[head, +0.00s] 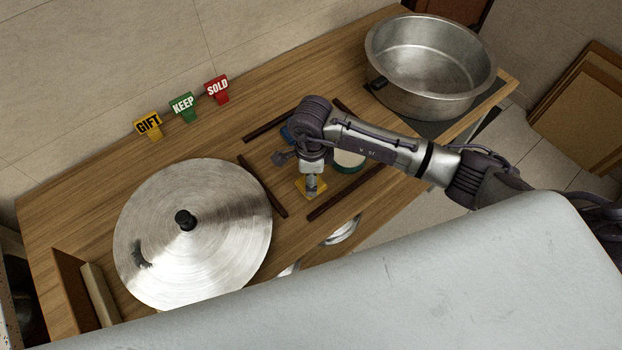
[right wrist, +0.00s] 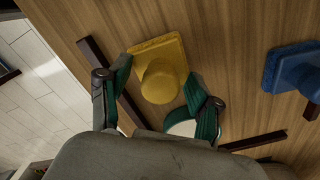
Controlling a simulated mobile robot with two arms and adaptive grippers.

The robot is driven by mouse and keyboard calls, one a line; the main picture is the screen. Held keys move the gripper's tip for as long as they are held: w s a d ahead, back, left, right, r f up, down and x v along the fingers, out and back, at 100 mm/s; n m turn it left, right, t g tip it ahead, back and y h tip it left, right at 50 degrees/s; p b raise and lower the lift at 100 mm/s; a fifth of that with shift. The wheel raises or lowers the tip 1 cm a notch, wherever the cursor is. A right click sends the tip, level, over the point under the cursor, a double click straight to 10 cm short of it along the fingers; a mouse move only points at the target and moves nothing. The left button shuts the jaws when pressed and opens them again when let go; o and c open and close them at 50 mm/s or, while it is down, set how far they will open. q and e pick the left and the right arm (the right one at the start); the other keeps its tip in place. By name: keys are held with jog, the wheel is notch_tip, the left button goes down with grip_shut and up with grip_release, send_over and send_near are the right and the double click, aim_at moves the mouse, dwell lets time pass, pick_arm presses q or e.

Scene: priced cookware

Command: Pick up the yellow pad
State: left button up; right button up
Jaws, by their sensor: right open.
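The yellow pad (right wrist: 174,48) has a square base with a round yellow knob (right wrist: 159,83) on top. It lies on the wooden table inside an area marked by dark strips. In the head view only part of the yellow pad (head: 299,188) shows beneath my right gripper (head: 312,187), which points down over it. In the right wrist view my right gripper (right wrist: 158,78) is open, with one green-lined finger on each side of the knob. I cannot tell whether either finger touches it. My left gripper is not in view.
A blue pad (right wrist: 290,68) lies to the right in the wrist view. A green-edged white round item (head: 349,160) sits near my wrist. A large lid (head: 215,220), a deep pot (head: 430,65) and GIFT (head: 148,124), KEEP (head: 184,106) and SOLD (head: 217,88) tags stand around.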

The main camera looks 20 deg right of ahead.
grip_shut()
dwell(0.3)
jog(key=shift+r, duration=0.1)
jog(key=shift+w+r+b, duration=0.1)
jog(key=shift+r+b, duration=0.25)
jog(key=shift+r, duration=0.25)
notch_tip(320, 180, up, 3)
jog(key=shift+f+b, duration=0.1)
jog(key=shift+b, duration=0.45)
jog(key=s+d+r+b, duration=0.2)
jog(key=s+r, duration=0.5)
jog(key=s, duration=0.4)
jog(key=shift+s+d, duration=0.25)
jog(key=shift+s, duration=0.05)
